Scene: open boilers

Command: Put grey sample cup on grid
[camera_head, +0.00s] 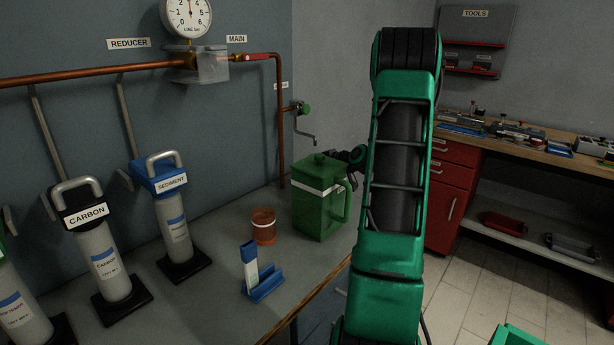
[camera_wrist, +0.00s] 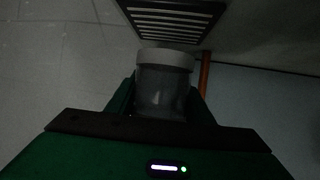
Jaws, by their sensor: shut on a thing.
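In the wrist view, a grey cup (camera_wrist: 160,95) with a paler band at its far end sits between the fingers of my gripper (camera_wrist: 163,102). The gripper is shut on it. A dark grid (camera_wrist: 175,20) with pale slats shows at the top of the wrist view, just beyond the cup. Whether the cup touches the grid, I cannot tell. In the head view my green arm stands in front, and the cup, the grid and the fingers are hidden.
On the grey counter stand a green jug (camera_head: 320,205), an orange cup (camera_head: 263,227), a blue test-strip holder (camera_head: 262,283) and filter housings labelled CARBON (camera_head: 110,265) and SEDIMENT (camera_head: 177,222). A copper pipe (camera_head: 281,130) runs down behind. A wooden workbench (camera_head: 550,145) with tools is at right.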

